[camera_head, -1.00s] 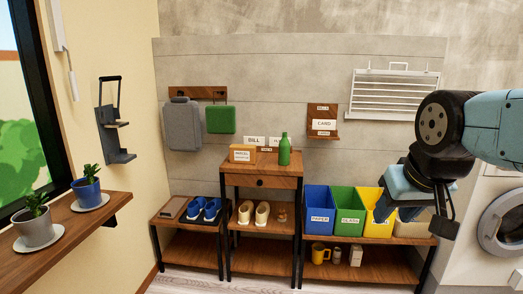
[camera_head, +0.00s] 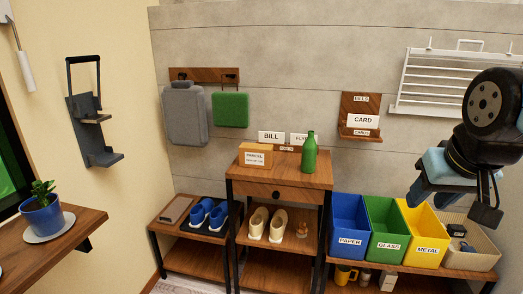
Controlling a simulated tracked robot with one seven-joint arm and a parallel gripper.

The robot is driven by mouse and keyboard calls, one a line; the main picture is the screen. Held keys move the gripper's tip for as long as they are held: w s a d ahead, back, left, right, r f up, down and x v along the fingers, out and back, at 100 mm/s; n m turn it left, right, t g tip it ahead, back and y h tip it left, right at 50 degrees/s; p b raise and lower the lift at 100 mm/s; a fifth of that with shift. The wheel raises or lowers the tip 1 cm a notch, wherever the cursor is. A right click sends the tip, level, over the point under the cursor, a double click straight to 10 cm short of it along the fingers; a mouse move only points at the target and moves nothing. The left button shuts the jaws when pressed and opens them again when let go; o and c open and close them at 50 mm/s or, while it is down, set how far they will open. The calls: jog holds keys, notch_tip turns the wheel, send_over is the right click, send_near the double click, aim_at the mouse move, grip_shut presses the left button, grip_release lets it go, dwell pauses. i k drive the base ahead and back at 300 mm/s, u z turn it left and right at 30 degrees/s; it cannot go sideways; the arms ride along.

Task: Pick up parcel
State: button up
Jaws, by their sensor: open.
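The parcel (camera_head: 256,155) is a small orange-brown box with a white label, resting on top of the wooden drawer cabinet (camera_head: 300,178) in the middle. A green bottle (camera_head: 309,153) stands to its right on the same top. White cards marked BILL (camera_head: 271,137) and FLYER, the second partly hidden by the bottle, show behind them. My gripper (camera_head: 452,208) is at the right, open and empty, with its fingers pointing down. In the picture it is well to the right of the parcel, over the yellow bin and the beige basket.
Blue, green and yellow (camera_head: 423,234) bins and a beige basket (camera_head: 470,257) stand on the right shelf. Shoes (camera_head: 268,224) sit on lower shelves. A card holder (camera_head: 360,119) and white rack (camera_head: 455,80) hang on the wall. A potted plant (camera_head: 42,211) stands at left.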

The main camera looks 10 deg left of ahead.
aim_at(251, 155)
jog(key=u, duration=0.25)
jog(key=i, duration=1.05)
jog(key=u, duration=1.1)
jog(key=i, duration=0.85)
jog(key=u, duration=0.45)
jog(key=k, duration=0.85)
jog(key=u, duration=0.2)
jog(key=i, duration=0.9)
jog(key=z, duration=0.05)
